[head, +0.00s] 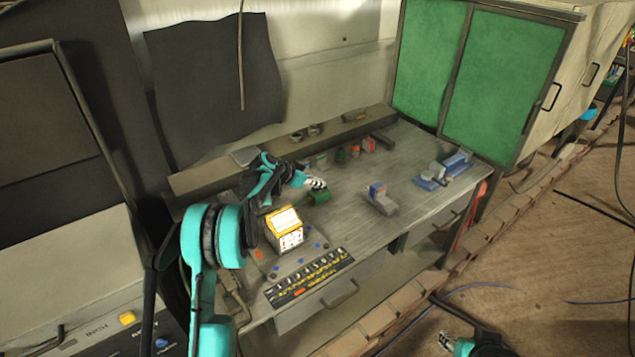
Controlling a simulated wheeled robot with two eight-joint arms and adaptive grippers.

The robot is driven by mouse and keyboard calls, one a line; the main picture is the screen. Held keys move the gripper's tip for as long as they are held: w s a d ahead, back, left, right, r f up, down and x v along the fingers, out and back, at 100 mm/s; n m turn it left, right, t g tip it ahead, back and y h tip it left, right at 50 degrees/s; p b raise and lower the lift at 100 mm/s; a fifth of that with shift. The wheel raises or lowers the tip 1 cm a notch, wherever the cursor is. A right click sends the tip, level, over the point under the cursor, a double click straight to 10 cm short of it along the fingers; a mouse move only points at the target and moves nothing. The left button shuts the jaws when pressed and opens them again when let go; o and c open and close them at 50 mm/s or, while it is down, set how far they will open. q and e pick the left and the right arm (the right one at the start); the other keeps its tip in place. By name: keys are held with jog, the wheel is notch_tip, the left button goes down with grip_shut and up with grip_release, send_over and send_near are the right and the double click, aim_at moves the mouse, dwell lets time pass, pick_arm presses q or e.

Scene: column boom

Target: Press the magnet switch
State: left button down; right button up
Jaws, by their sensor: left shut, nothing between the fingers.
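No part is clearly readable as the magnet switch. A grey panel at the lower left carries a yellow button (127,318) and a blue button (162,342), with small lettering I cannot read. A yellow box with white faces (285,230) stands on the workbench. My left gripper (317,184) is shut and empty over the bench, just above a small green block (320,198); I cannot tell whether they touch. My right gripper (447,342) is low at the bottom edge, over the floor in front of the bench, partly cut off. Its finger opening is unclear.
The workbench (405,205) holds a grey block with a blue and orange top (380,200), blue items (443,170) and a black labelled strip (310,274). A green-doored cabinet (500,85) stands behind right. The bench centre is fairly clear.

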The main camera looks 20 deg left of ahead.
pick_arm(q)
jog(key=shift+w+d+r, duration=0.2)
jog(key=shift+w+d, duration=0.3)
jog(key=shift+w, duration=0.1)
pick_arm(e)
jog(key=shift+r, duration=0.1)
